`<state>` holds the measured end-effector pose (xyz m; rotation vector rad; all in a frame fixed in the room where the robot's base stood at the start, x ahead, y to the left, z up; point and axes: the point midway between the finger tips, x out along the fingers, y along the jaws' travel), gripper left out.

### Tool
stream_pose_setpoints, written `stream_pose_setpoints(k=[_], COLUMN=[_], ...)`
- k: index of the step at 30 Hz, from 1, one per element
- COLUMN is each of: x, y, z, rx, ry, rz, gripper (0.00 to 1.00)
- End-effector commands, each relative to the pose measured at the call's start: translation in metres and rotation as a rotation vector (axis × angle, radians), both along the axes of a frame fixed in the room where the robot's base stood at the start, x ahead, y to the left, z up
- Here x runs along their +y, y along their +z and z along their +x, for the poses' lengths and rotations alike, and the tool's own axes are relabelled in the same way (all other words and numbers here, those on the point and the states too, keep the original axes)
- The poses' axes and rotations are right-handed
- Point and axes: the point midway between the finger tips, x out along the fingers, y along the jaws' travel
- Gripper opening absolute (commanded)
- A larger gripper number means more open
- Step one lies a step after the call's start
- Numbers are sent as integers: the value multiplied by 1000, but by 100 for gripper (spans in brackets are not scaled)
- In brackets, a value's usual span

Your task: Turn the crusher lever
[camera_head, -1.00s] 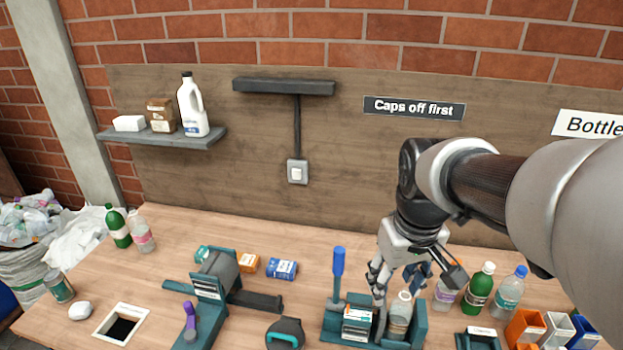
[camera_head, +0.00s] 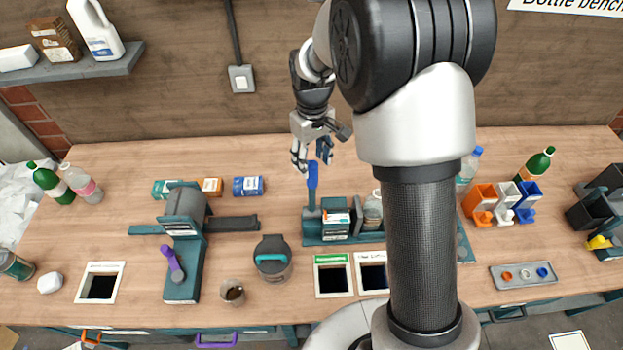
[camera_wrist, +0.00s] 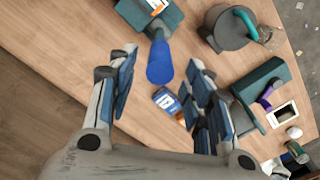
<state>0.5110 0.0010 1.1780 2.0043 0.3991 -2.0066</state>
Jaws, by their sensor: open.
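An upright lever with a blue handle (camera_head: 312,178) stands at the left side of a teal bench machine (camera_head: 313,236). A clear bottle (camera_head: 371,212) stands in this machine, partly hidden by my arm. My gripper (camera_head: 312,159) is open and empty, pointing down just above the top of the blue handle. In the wrist view, the blue handle (camera_wrist: 160,64) lies between the spread fingers of my gripper (camera_wrist: 161,62), with gaps on both sides; I cannot tell whether the fingertips reach past its top.
Another teal machine (camera_head: 183,250) with a purple lever (camera_head: 172,263) stands to the left. A dark lidded container (camera_head: 272,258) and a cup (camera_head: 232,292) sit between. Small boxes (camera_head: 248,186) lie behind. Coloured bins (camera_head: 480,198) stand right. My arm hides part of the bench.

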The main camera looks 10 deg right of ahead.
Motion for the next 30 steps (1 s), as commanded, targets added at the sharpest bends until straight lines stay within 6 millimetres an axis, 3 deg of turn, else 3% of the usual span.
stream_pose_setpoints(k=[6, 12, 25, 30], x=[0, 0, 0, 0], y=[-49, -77, -87, -87], z=[-1, 0, 0, 0], rx=[4, 1, -1, -1], ry=[0, 0, 0, 0], rz=[0, 0, 0, 0], gripper=[46, 46, 46, 36])
